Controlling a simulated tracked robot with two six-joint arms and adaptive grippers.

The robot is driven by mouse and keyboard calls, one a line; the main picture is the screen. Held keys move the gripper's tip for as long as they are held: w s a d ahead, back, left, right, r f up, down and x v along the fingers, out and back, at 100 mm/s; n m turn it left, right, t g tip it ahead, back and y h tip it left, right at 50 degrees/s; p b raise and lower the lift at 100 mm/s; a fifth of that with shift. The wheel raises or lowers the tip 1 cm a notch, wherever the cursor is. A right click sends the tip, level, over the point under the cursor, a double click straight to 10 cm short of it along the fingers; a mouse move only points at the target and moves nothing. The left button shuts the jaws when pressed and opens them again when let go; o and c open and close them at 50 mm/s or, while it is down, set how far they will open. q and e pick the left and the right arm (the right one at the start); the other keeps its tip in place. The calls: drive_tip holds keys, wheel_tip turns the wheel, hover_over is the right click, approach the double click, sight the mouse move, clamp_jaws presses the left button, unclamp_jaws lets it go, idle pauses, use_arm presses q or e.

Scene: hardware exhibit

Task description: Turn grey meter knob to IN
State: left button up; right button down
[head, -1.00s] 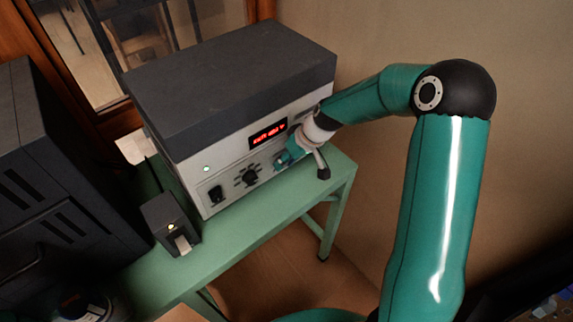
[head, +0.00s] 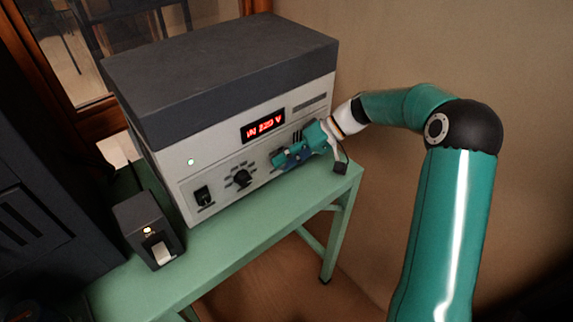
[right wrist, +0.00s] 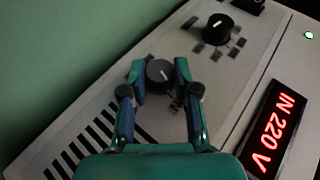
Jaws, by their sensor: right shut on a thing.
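The grey meter (head: 262,154) is a large box with a dark lid on a green table. Its red display (head: 263,126) reads IN 220 V, also legible in the right wrist view (right wrist: 273,128). My right gripper (right wrist: 160,73) is shut on this knob, one finger on each side. In the head view my right gripper (head: 283,158) hides most of the knob. My left gripper is not in view.
A second, black knob (head: 242,177) and a black switch (head: 203,195) are on the same panel, left of my right gripper. A small dark box (head: 148,232) stands on the table (head: 232,223) in front. A dark cabinet (head: 40,215) is at the left.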

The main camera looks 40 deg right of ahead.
drive_tip(key=shift+d, duration=0.15)
drive_tip(key=c, duration=0.9)
unclamp_jaws()
drive_tip(key=shift+o, duration=0.2)
drive_tip(key=v, duration=0.7)
drive_tip(key=shift+d, duration=0.2)
